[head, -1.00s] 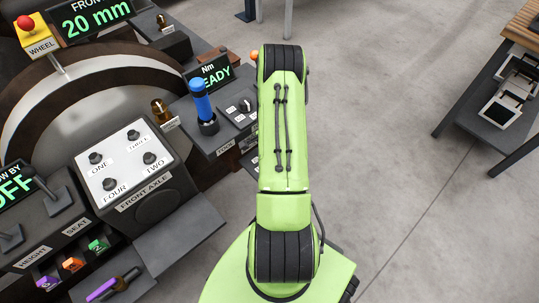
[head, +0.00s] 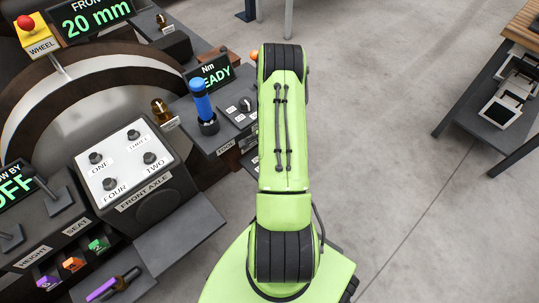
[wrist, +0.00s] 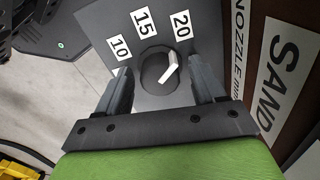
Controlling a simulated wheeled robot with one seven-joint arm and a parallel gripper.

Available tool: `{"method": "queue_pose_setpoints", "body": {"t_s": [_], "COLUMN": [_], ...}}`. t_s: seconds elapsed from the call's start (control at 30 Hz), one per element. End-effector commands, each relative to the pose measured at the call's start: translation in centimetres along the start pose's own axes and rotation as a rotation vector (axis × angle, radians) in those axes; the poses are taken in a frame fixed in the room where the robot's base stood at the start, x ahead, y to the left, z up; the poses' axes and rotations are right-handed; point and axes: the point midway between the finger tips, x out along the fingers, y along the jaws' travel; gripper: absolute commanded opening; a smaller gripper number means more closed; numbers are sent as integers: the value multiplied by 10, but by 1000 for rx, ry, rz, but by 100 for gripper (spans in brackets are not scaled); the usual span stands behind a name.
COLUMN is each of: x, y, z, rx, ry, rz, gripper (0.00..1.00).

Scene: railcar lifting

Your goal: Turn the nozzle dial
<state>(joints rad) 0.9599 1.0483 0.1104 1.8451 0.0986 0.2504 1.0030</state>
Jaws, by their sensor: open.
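The nozzle dial (wrist: 160,72) shows in the wrist view as a dark round knob with a white pointer. Labels 10, 15 and 20 sit in an arc around it, and the pointer points toward the 20 label (wrist: 181,26). My gripper (wrist: 160,90) is open, with one finger on each side of the dial. I cannot tell whether either finger touches it. In the head view my green arm hides the gripper, and I cannot make out the nozzle dial there.
In the head view, the FRONT AXLE panel (head: 128,165), a blue-handled tool (head: 201,100) and a small dial box (head: 240,108) lie left of my arm. Open floor lies right, before a shelf table (head: 500,120).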

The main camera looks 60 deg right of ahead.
Motion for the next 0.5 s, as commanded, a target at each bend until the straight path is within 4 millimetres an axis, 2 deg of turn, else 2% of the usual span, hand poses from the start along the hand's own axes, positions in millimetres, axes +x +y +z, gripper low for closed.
{"method": "queue_pose_setpoints", "body": {"t_s": [0.17,0.4,0.5], "x": [-39,-109,-133], "y": [-1,-1,0], "z": [-1,0,0], "rx": [0,0,0], "ry": [3,3,2], "rz": [-4,-4,-3], "gripper": [69,69,69]}}
